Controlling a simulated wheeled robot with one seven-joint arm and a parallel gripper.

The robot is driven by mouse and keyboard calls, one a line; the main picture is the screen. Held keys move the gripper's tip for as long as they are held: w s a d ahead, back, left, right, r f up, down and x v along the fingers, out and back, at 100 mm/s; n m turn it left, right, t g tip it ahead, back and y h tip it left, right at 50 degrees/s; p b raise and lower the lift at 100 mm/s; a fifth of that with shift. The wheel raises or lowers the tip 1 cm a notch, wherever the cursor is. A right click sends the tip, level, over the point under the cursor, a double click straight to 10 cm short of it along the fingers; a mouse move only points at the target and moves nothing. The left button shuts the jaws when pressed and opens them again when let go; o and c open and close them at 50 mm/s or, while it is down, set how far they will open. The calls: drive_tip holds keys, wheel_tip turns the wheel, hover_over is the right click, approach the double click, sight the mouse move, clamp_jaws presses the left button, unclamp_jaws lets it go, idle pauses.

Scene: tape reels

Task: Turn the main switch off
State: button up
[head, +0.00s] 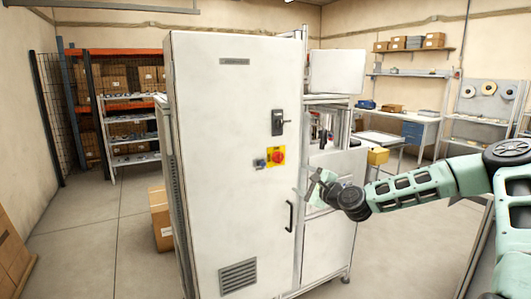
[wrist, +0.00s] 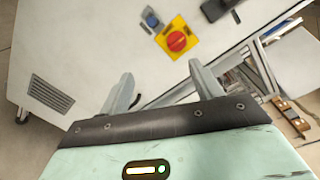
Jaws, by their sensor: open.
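The main switch (head: 278,157) is a red rotary knob on a yellow plate, on the front of a tall white cabinet (head: 231,100). In the wrist view the red knob (wrist: 176,41) on its yellow plate lies above my gripper, beyond the fingertips, and looks unobstructed. My gripper (head: 318,186) is to the right of and a little below the switch in the head view, apart from it. In the wrist view its two fingers (wrist: 160,82) are spread apart with nothing between them. Whether the gripper touches the cabinet is not clear, but a gap seems to show.
A small blue and grey device (head: 260,163) sits left of the switch. A black latch (head: 278,122) is above and a black door handle (head: 290,215) below. A machine frame (head: 325,225) adjoins the cabinet at right. Floor to the left is mostly free; a carton (head: 160,218) stands there.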

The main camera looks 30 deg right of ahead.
sight(280, 159)
drive_tip(key=shift+m+t+h, duration=0.3)
drive_tip(key=shift+m+h, duration=0.3)
drive_tip(key=shift+m, duration=0.2)
drive_tip(key=w+p, duration=0.2)
drive_tip(key=w, duration=0.3)
drive_tip(key=w+d+p, duration=0.1)
drive_tip(key=w+p, duration=0.1)
drive_tip(key=w, duration=0.3)
drive_tip(key=w+d+r+p, duration=0.1)
drive_tip(key=w+p, duration=0.1)
drive_tip(key=w, duration=0.4)
drive_tip(key=shift+w+r+p, duration=0.1)
drive_tip(key=shift+p, duration=0.2)
drive_tip(key=shift+w, duration=0.85)
drive_tip(key=c, duration=1)
